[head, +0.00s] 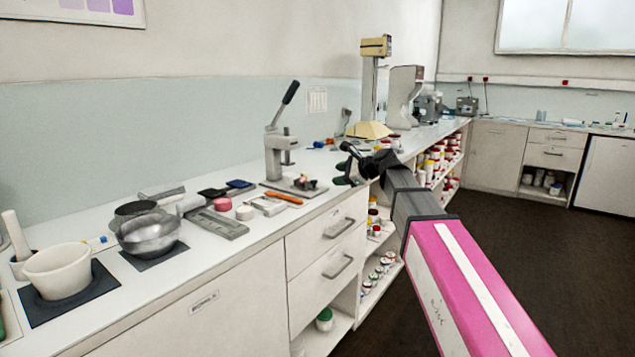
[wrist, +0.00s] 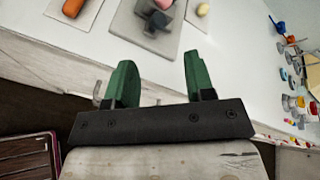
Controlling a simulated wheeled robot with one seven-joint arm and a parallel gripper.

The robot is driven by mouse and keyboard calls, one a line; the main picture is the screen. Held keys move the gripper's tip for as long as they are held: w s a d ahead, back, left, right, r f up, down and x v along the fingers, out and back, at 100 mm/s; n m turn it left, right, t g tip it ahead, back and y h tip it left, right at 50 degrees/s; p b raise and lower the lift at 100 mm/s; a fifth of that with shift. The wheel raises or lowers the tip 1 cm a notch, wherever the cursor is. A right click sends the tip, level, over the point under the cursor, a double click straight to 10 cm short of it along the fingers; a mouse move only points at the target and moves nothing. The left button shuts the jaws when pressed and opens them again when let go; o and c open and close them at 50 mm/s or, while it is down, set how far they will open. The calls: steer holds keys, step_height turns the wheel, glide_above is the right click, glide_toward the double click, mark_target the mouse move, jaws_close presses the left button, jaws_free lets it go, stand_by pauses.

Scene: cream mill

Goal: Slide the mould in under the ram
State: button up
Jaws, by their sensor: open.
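A grey hand press (head: 273,155) with a raised black-gripped lever stands on the bench, its ram on its right side. A small dark block with a pink part, apparently the mould (head: 306,184), sits on the grey base plate (head: 274,186), forward and right of the ram. In the wrist view the dark block (wrist: 157,22) is at the top, on the plate (wrist: 125,23), cut off by the frame. My gripper (head: 341,168) is open and empty, to the right of the block. The wrist view shows its green fingers (wrist: 160,80) apart, with bare bench between them and the block.
An orange-handled tool (head: 284,197) lies left of the block near the bench's front edge. Further left are a pink disc (head: 245,213), a metal bowl (head: 148,233) and a white mortar (head: 57,270). Shelves of jars (head: 384,262) are below the bench.

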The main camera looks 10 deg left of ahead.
mark_target(316, 181)
steer(key=w+a+f+m, duration=0.1)
steer(key=a+m, duration=0.1)
steer(key=a, duration=0.1)
steer(key=w+a+f+m, duration=0.1)
steer(key=a+m, duration=0.2)
steer(key=w+a+f+m, duration=0.1)
steer(key=a+f+m, duration=0.1)
steer(key=a+m, duration=0.1)
steer(key=shift+w+a, duration=0.1)
steer(key=shift+w, duration=0.3)
stand_by(0.4)
jaws_close()
